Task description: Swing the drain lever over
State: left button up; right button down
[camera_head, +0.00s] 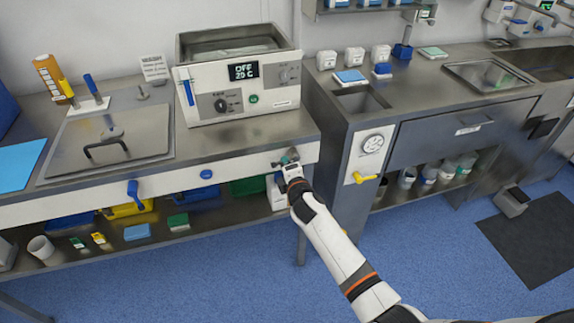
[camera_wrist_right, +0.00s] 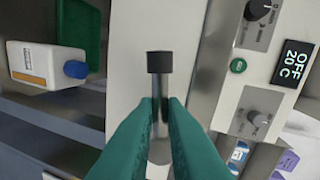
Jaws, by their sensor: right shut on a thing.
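A small metal lever with a black cap (camera_wrist_right: 160,62) sticks out along the white front panel below the heated bath. I take it to be the drain lever. My right gripper (camera_wrist_right: 162,103) has its two green fingers on either side of the lever's metal shaft, shut on it, with the black end beyond the fingertips. In the head view my right gripper (camera_head: 290,163) is at the right end of the counter's white front panel and hides most of the lever. The lever's pivot is hidden behind the fingers. My left gripper is in neither view.
The bath unit (camera_head: 240,80), its display reading OFF 20 C, stands on the counter above. A blue handle (camera_head: 133,192) sticks out farther left on the panel. Bottles and bins fill the shelf below. A grey cabinet (camera_head: 345,225) with a yellow lever (camera_head: 363,178) stands right.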

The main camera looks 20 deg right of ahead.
jog(key=c, duration=1.5)
grip_release()
jog(key=s, duration=0.4)
jog(key=s+r, duration=0.1)
jog(key=s, duration=0.3)
jog(key=s+r, duration=0.1)
jog(key=s, duration=0.3)
jog(key=shift+r, duration=0.15)
jog(key=shift+w, duration=0.1)
